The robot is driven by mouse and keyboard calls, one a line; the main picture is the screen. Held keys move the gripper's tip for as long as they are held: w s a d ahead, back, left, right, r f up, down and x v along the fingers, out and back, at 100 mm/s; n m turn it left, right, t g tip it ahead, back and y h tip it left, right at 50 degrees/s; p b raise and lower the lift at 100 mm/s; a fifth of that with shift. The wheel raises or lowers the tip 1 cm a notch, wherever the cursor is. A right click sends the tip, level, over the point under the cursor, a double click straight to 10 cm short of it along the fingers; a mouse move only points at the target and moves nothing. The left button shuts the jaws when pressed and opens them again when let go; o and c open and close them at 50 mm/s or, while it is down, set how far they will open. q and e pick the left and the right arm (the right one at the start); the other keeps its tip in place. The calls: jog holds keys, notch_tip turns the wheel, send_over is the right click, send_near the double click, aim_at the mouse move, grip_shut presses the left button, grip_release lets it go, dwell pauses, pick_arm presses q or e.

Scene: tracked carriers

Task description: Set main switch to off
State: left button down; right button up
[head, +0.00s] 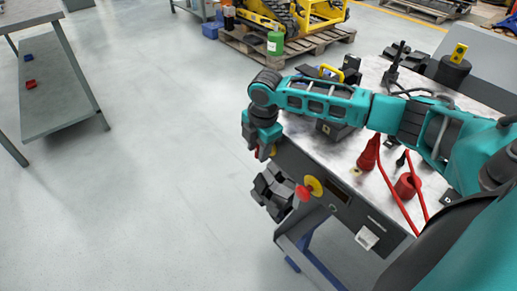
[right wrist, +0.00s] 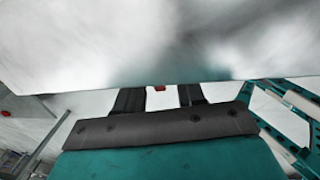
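A red and yellow part, apparently the main switch (head: 273,151), shows in the head view at the far left end of the dark front panel. It is mostly hidden by my right gripper (head: 262,148), which points down at it from above. In the right wrist view the two dark fingers of my right gripper (right wrist: 159,97) stand apart. A small red part (right wrist: 160,88) shows in the gap between them, with no visible contact. The fingertips are hidden by a pale blurred surface. The switch position cannot be told.
Open floor (head: 150,180) lies left, with a grey table (head: 60,110) beyond.

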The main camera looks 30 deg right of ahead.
pick_arm(q)
jog(key=shift+f, duration=0.1)
pick_arm(e)
jog(key=shift+c, duration=0.2)
pick_arm(q)
jog(key=shift+s+f, duration=0.15)
jog(key=shift+s, duration=0.1)
pick_arm(e)
grip_shut()
jog(key=shift+w+r+g+p, duration=0.15)
jog(key=shift+r+g+p, duration=0.2)
jog(key=shift+p, duration=0.8)
jog(key=shift+f+g+p, duration=0.35)
grip_release()
pick_arm(q)
jog(key=shift+s+a+r, duration=0.15)
jog(key=shift+a+r, duration=0.3)
jog(key=shift+r, duration=0.35)
pick_arm(e)
jog(key=shift+o, duration=0.2)
